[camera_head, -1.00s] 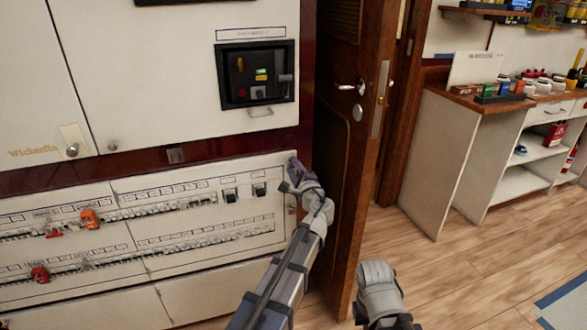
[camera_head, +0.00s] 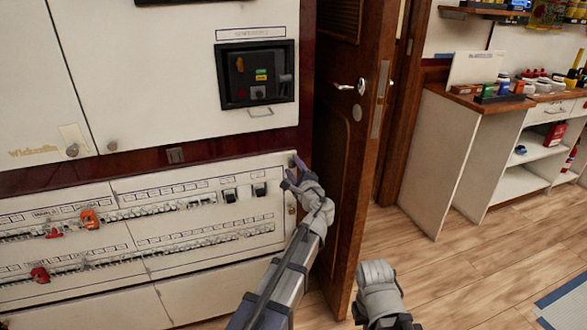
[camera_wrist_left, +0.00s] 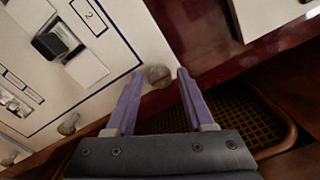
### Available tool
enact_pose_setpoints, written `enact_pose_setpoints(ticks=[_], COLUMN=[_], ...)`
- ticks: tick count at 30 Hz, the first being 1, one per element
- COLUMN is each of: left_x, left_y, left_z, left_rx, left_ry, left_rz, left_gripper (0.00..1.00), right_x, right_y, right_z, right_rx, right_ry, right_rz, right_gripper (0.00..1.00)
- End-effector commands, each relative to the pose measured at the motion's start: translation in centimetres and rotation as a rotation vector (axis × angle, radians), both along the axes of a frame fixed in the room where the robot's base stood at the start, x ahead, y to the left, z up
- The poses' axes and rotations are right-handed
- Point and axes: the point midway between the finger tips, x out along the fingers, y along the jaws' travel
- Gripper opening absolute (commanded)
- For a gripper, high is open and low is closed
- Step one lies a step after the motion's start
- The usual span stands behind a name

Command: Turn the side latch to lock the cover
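The white breaker panel cover (camera_head: 255,258) is at the lower left in the head view, and it lies flat. Small round latches sit along its right edge. One latch (camera_wrist_left: 158,76) is in the left wrist view, between the tips of my left gripper's purple fingers. A second latch (camera_wrist_left: 68,124) is farther along the edge; in the head view a latch (camera_head: 292,209) shows below the gripper. My left gripper (camera_head: 292,165) is open at the cover's upper right corner. Contact with the latch cannot be told. My right gripper's fingers are out of sight.
A brown wooden door (camera_head: 340,180) stands just right of the cover, close to my left arm. A white cabinet with a dark recessed switch box (camera_head: 254,75) is above. A workbench (camera_head: 470,100) with small items stands right.

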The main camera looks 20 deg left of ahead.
Motion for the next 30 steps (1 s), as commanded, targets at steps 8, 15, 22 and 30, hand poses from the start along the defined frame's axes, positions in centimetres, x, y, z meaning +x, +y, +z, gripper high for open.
enact_pose_setpoints(ticks=[8,15,22,30], left_x=[0.0,-1.7,-4.8,-6.5], left_y=[0.0,-1.0,-3.1,-4.3], left_z=[0.0,0.0,0.0,0.0], left_rx=[-0.001,-0.001,-0.001,0.000], left_ry=[-0.001,-0.001,-0.001,0.000], left_rz=[0.000,-0.002,-0.001,0.000], left_gripper=[0.67,0.67,0.67,0.67], right_x=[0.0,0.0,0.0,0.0], right_y=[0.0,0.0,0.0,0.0], right_z=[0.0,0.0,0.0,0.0], right_rx=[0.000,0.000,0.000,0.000], right_ry=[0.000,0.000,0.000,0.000], right_rz=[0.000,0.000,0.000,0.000], right_gripper=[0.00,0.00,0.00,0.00])
